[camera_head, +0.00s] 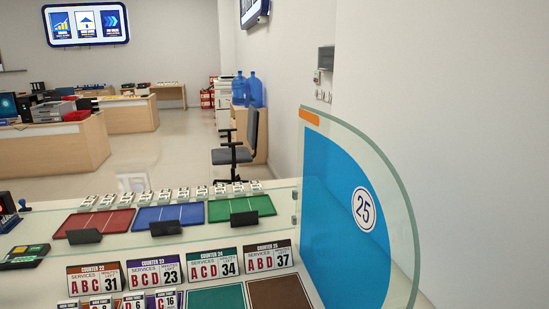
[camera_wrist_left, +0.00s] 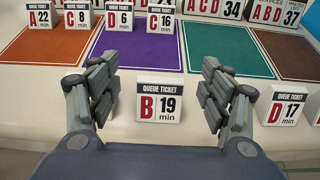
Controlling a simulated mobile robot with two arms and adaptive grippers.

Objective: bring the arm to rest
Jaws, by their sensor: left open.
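My left gripper (camera_wrist_left: 158,97) shows in the left wrist view, open, with its two fingers spread apart. A white queue ticket block reading B 19 min (camera_wrist_left: 160,99) stands upright on the pale counter, seen between the fingers and with a visible gap on each side. Another ticket block, D 17 min (camera_wrist_left: 287,106), stands to the right of the right finger. Neither gripper shows in the head view, and my right gripper is in no view.
Counter signs (camera_head: 272,257) stand in a row. A glass partition marked 25 (camera_head: 405,215) bounds the right side.

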